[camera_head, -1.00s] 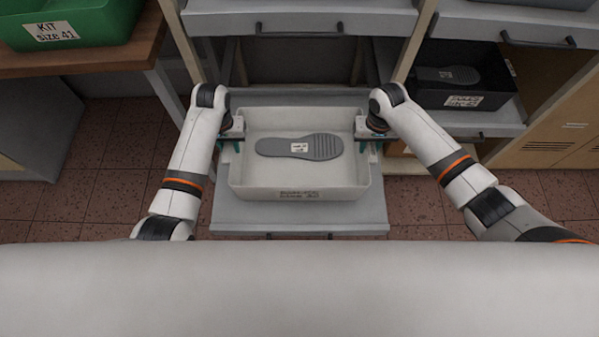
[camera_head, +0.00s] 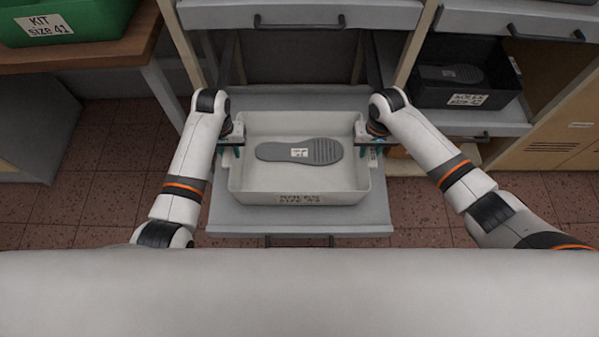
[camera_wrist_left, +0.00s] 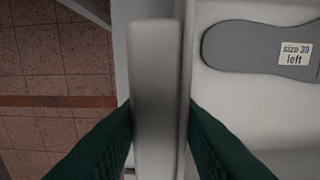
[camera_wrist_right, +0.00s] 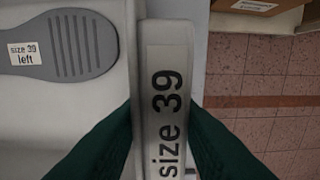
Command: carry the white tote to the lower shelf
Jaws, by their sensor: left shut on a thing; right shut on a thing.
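The white tote (camera_head: 300,186) is over the pulled-out grey lower shelf (camera_head: 300,222), level, with a grey shoe sole (camera_head: 328,150) lying in it. I cannot tell whether its base touches the shelf. The sole's label reads "size 39 left" in the left wrist view (camera_wrist_left: 262,45). My left gripper (camera_head: 236,148) is shut on the tote's left wall, seen between the green fingers in the left wrist view (camera_wrist_left: 158,75). My right gripper (camera_head: 366,146) is shut on the right wall, marked "size 39", in the right wrist view (camera_wrist_right: 165,85).
A black bin (camera_head: 465,85) with a sole sits on the shelf to the right. A green kit bin (camera_head: 65,20) stands on a wooden table (camera_head: 100,58) at the left. A grey drawer with a handle (camera_head: 300,20) is above the tote. Tiled floor is clear on both sides.

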